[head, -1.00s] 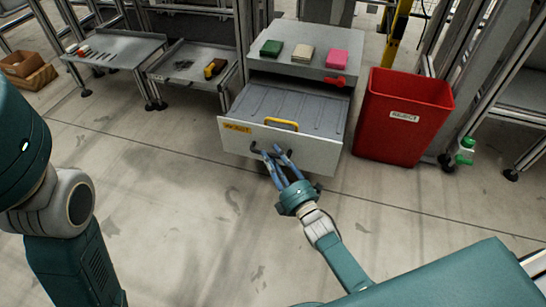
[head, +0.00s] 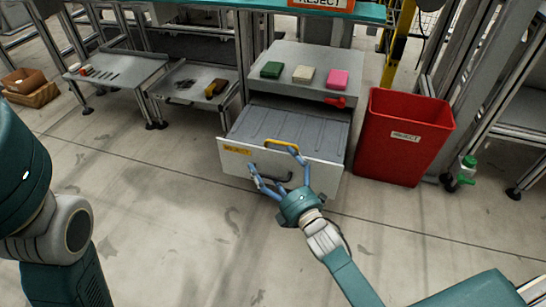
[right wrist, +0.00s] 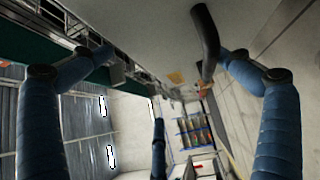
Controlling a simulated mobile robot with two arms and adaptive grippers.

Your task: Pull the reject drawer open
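The reject drawer (head: 325,181) is pulled well out of its grey cabinet (head: 262,87). Its pale front carries a yellow REJECT label (head: 236,151) and a dark bar handle (head: 284,179), partly hidden by my fingers. My right gripper (head: 275,168) is at the drawer front with its blue fingers spread apart. In the right wrist view, a dark curved bar (right wrist: 205,40), apparently the handle, lies between the open fingers, close to the right-hand one; contact is unclear. My left gripper is out of view; only its arm shows at the left.
Green (head: 271,69), cream (head: 303,75) and pink (head: 338,79) blocks lie on the cabinet top. A red REJECT bin (head: 385,160) stands close to the drawer's right. Low metal tables (head: 130,68) stand at the back left. The floor in front is clear.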

